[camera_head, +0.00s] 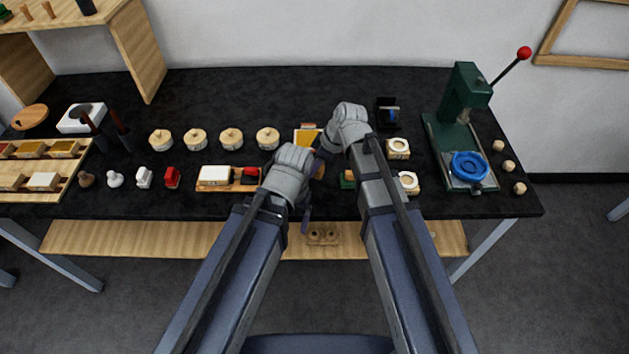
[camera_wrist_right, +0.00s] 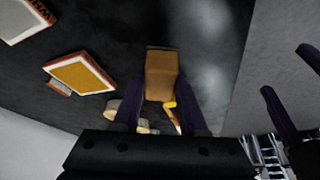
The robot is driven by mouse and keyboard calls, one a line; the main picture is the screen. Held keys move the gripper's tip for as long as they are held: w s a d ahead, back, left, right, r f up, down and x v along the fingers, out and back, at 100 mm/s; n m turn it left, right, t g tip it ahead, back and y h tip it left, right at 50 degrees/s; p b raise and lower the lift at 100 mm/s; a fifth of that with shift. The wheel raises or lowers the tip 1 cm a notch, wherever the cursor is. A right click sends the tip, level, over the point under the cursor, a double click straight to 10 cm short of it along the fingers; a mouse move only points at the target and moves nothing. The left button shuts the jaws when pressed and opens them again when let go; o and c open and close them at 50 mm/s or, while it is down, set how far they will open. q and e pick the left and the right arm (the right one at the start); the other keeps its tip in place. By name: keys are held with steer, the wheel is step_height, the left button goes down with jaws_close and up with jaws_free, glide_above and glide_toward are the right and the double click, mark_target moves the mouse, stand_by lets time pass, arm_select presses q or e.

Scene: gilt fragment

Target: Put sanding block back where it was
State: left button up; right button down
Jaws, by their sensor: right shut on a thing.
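The sanding block, a tan-brown block (camera_wrist_right: 161,75), sits between the two dark fingers of my right gripper (camera_wrist_right: 168,92) in the right wrist view. In the head view my right gripper (camera_head: 324,153) is over the middle of the black table, and a brown patch of the block (camera_head: 319,169) shows below it. The block's underside is hidden, so I cannot tell whether it touches the table. My left gripper (camera_head: 305,212) is at the table's front edge, mostly hidden by its wrist. Its fingers (camera_wrist_right: 290,88) show apart and empty in the right wrist view.
A yellow pad with a red-and-white edge (camera_wrist_right: 82,74) lies near the block. Several round lidded pots (camera_head: 231,139) stand left of my grippers. A tray with white and red blocks (camera_head: 214,176) is at front left. A green press (camera_head: 463,125) stands at right.

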step_height(320, 180, down, 4)
steer(key=b, duration=0.3)
steer(key=shift+r, duration=0.15)
steer(key=shift+b, duration=0.35)
steer(key=shift+f, duration=0.2)
steer(key=shift+c, duration=2.2)
jaws_free()
steer(key=shift+r, duration=0.25)
